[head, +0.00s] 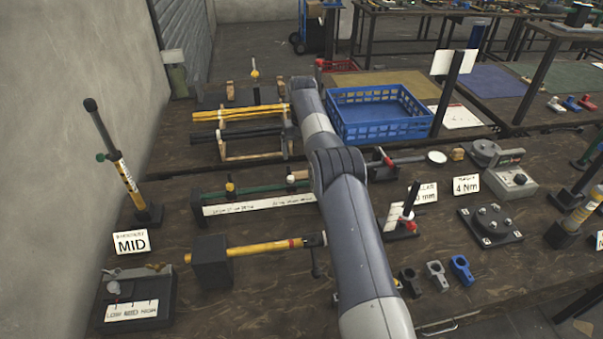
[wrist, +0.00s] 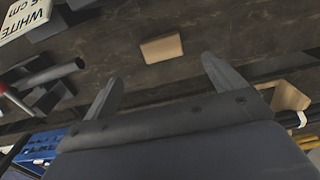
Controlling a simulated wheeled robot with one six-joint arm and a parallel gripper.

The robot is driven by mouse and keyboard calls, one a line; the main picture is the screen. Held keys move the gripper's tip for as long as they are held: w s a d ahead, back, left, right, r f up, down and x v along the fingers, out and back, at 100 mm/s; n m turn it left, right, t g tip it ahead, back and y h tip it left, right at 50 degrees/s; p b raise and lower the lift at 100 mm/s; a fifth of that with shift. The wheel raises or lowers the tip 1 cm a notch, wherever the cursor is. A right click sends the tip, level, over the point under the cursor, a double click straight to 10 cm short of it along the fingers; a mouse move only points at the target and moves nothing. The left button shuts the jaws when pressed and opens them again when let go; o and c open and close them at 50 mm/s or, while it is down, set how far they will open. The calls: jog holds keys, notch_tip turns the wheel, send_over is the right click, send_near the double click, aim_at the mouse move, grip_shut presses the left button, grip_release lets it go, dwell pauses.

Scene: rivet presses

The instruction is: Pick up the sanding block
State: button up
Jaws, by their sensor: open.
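A small tan, wood-coloured block (wrist: 161,48), which looks like the sanding block, lies on the dark bench top in the wrist view. It sits ahead of my gripper (wrist: 165,80), roughly midway between the two fingers and beyond their tips. The fingers are spread wide with nothing between them, and a gap shows between them and the block. In the head view my arm reaches away over the bench, and my gripper cannot be made out there. I cannot pick out this block with certainty in the head view.
A blue crate (head: 378,136) stands right of my arm, and a rack with yellow and black rods (head: 240,114) stands to its left. Another wooden piece (wrist: 290,97) is near the right finger. A dark stand with a rod (wrist: 48,76) and a white sign (wrist: 22,15) are at left.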

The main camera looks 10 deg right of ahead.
send_over(302, 177)
jog(key=f, duration=0.4)
jog(key=shift+w+d+f, duration=0.1)
jog(key=shift+w+f, duration=0.15)
jog(key=shift+f, duration=0.1)
jog(key=shift+s+f+p, duration=0.15)
jog(key=shift+f+p, duration=0.6)
jog(key=shift+f, duration=2)
jog(key=shift+c, duration=0.2)
jog(key=c, duration=1)
